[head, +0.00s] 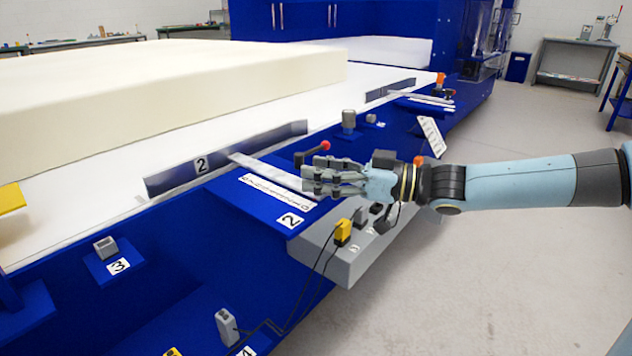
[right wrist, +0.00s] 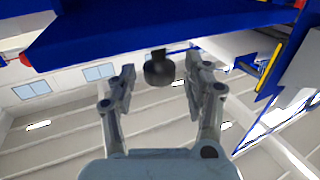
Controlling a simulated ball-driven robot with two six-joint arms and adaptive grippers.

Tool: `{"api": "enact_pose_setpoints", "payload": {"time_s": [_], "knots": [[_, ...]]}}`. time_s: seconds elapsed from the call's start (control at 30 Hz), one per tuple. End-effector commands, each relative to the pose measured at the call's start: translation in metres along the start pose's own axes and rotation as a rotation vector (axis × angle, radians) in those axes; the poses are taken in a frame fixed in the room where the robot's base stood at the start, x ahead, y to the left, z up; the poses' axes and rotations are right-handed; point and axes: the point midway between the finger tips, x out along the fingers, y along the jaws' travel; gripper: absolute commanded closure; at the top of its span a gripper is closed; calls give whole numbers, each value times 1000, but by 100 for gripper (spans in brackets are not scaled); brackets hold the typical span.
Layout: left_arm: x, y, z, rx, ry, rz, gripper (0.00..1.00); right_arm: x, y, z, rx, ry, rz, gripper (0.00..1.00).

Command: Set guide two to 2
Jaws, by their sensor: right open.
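Guide two (head: 226,160) is a long dark grey plate marked 2, standing along the edge of the white bed. A silver bar (head: 262,170) runs from it over a blue bracket (head: 243,208), beside a white scale strip (head: 275,192). The scale reading is too small to tell. My right gripper (head: 318,175) is at the near end of the bar and hides it. In the right wrist view my open right gripper (right wrist: 158,90) has a finger either side of a dark round knob (right wrist: 159,70), with gaps showing. My left gripper is not in view.
A large cream foam block (head: 170,90) lies on the white bed behind the guide. A red-knobbed lever (head: 325,146) stands just behind my right gripper. A grey box (head: 345,250) with a yellow connector (head: 343,231) is below it. Open floor lies to the right.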

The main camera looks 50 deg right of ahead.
Motion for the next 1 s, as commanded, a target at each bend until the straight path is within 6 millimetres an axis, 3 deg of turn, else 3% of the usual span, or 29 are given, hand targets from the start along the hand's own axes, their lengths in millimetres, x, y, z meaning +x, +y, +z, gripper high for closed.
{"api": "enact_pose_setpoints", "payload": {"time_s": [0.4,0.77,1.0], "knots": [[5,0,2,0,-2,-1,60,10,0,-1,-1,-1,2,51],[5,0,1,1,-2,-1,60,10,0,0,-1,-1,2,98],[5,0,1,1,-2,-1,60,10,0,0,-1,-1,2,100]]}}
